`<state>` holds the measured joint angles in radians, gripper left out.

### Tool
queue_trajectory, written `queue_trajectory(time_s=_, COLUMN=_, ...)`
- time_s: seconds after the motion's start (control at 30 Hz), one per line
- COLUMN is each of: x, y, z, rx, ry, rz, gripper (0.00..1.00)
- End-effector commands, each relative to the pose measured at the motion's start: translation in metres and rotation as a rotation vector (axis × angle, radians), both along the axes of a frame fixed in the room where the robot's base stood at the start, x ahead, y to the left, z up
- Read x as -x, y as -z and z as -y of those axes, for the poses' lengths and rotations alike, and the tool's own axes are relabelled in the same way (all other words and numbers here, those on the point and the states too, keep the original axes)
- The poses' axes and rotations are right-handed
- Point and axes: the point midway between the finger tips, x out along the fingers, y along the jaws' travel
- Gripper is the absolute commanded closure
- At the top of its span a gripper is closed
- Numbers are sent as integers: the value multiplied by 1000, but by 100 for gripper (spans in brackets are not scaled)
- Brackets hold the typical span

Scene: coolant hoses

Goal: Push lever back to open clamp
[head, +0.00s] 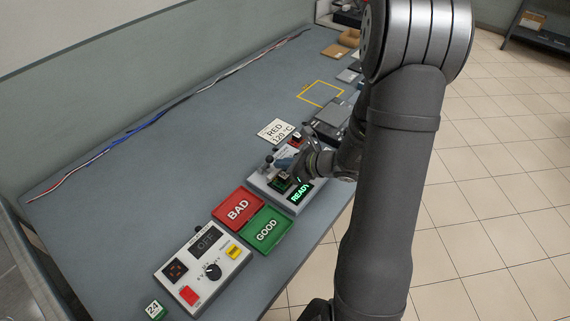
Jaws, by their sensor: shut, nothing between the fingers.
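A light-coloured fixture (262,184) with a green "READY" display (299,191) stands near the middle of the bench in the head view. Dark clamp parts and small knobs show on its top. I cannot clearly tell which part is the lever or whether the clamp is open. My gripper (287,166) is shut and empty, low over the fixture's back right part. The gripper and wrist hide some of the fixture, and contact with the lever cannot be told.
A red "BAD" tray (238,208) and a green "GOOD" tray (267,230) lie in front of the fixture. A control box (205,262) reading "OFF" is nearer. A "RED 120°C" card (277,131) lies behind. Cables (150,122) run along the back; the left bench is clear.

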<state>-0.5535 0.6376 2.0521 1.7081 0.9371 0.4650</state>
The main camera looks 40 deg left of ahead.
Motion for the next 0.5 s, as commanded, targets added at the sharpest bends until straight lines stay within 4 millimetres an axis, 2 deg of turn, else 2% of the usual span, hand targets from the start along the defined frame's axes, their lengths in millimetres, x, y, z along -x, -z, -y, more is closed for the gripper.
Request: queue_trajectory(time_s=0.5, x=0, y=-4, z=-4, rx=58, ry=-1, rz=1, gripper=100)
